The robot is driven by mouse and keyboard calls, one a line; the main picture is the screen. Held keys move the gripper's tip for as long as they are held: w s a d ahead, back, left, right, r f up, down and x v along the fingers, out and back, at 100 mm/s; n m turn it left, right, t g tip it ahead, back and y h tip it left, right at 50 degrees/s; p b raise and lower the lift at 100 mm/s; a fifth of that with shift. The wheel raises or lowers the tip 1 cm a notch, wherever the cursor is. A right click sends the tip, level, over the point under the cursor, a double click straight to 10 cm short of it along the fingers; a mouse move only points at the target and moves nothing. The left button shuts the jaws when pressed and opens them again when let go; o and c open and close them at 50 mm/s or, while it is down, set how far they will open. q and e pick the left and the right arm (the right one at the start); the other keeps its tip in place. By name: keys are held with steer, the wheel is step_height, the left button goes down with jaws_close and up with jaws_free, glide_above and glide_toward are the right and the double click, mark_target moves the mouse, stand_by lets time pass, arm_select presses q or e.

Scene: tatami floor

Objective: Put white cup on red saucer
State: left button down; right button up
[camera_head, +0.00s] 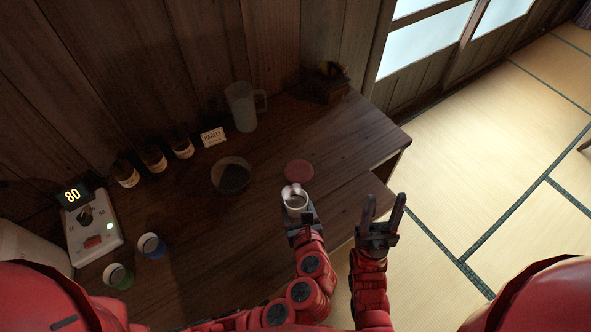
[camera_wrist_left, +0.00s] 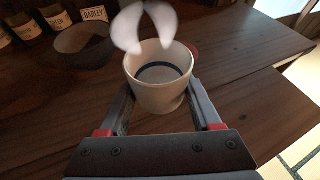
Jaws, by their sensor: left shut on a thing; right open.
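The white cup (camera_head: 296,203) is held in my left gripper (camera_head: 297,212), which is shut on it. In the left wrist view the white cup (camera_wrist_left: 160,88) stands roughly upright between the two fingers (camera_wrist_left: 160,105), with a dark blue ring inside. White ear-like shapes show at its far rim. The red saucer (camera_head: 299,171) lies flat on the dark wooden table, just beyond the cup. My right gripper (camera_head: 384,212) is open and empty, off to the right.
A dark bowl (camera_head: 231,176) sits left of the saucer. A clear pitcher (camera_head: 243,107), a BARLEY card (camera_head: 213,137) and several jars (camera_head: 153,158) stand along the wall. A control panel (camera_head: 94,229) and two small cups (camera_head: 150,245) are at the left.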

arm_select(q)
steer(key=shift+w+d+r, duration=0.1)
steer(key=shift+d, duration=0.15)
steer(key=p, duration=0.5)
glide_above(299, 171)
steer(key=shift+w+f, duration=0.1)
steer(key=shift+f, duration=2.4)
steer(key=shift+f+b, duration=0.2)
steer(key=shift+b, duration=0.1)
steer(key=shift+c, duration=0.4)
jaws_free()
steer(key=shift+r, duration=0.15)
